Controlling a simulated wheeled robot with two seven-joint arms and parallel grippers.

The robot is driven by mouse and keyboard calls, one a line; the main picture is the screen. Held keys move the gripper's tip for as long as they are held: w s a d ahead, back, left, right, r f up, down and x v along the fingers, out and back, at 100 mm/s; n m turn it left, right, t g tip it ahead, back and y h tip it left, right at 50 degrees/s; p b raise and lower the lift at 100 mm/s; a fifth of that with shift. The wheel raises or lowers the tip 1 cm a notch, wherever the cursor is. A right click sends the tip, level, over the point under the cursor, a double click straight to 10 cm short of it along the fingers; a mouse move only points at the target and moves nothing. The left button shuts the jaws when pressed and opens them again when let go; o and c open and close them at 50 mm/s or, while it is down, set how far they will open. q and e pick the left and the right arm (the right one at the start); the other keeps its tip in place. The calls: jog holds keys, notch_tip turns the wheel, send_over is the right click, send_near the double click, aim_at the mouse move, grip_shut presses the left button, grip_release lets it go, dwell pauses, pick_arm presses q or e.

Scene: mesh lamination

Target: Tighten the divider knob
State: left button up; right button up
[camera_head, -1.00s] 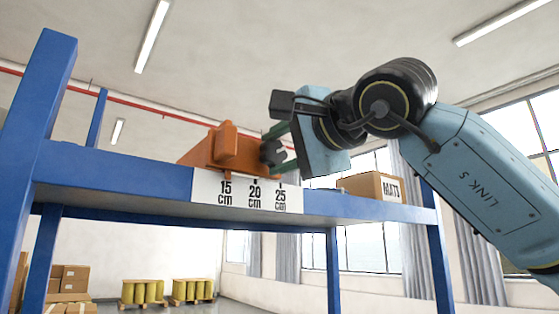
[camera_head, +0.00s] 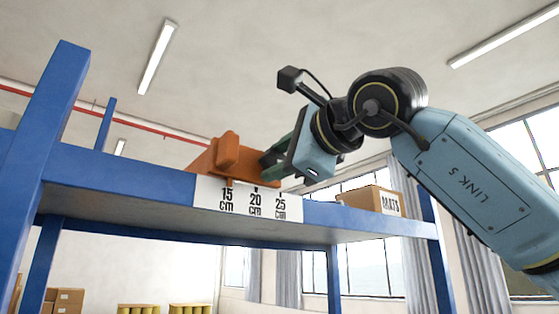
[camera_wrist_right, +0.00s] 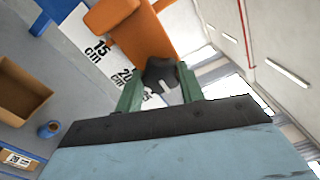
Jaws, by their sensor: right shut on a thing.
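The orange divider (camera_head: 222,156) stands on the blue shelf behind the white scale label (camera_head: 243,202) marked 15, 20 and 25 cm. In the right wrist view the divider (camera_wrist_right: 140,35) lies just beyond my fingers. The dark grey lobed divider knob (camera_wrist_right: 160,74) sits between the green fingers of my right gripper (camera_wrist_right: 158,84), which is shut on it. In the head view the right gripper (camera_head: 273,158) reaches the divider's right side, and its hand hides most of the knob. My left gripper is in neither view.
A cardboard box marked as parts (camera_head: 372,200) stands on the shelf (camera_head: 120,172) to the right. Blue uprights (camera_head: 45,120) frame the shelf. The wrist view shows an open cardboard box (camera_wrist_right: 18,92) and a blue roll (camera_wrist_right: 48,130) lower down.

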dwell(0.4)
jog(key=o, duration=1)
jog(key=shift+d, duration=0.1)
jog(key=b+v, duration=0.3)
jog(key=v, duration=1)
jog(key=shift+b, duration=0.3)
jog(key=shift+s+d, duration=0.1)
jog(key=shift+s, duration=0.05)
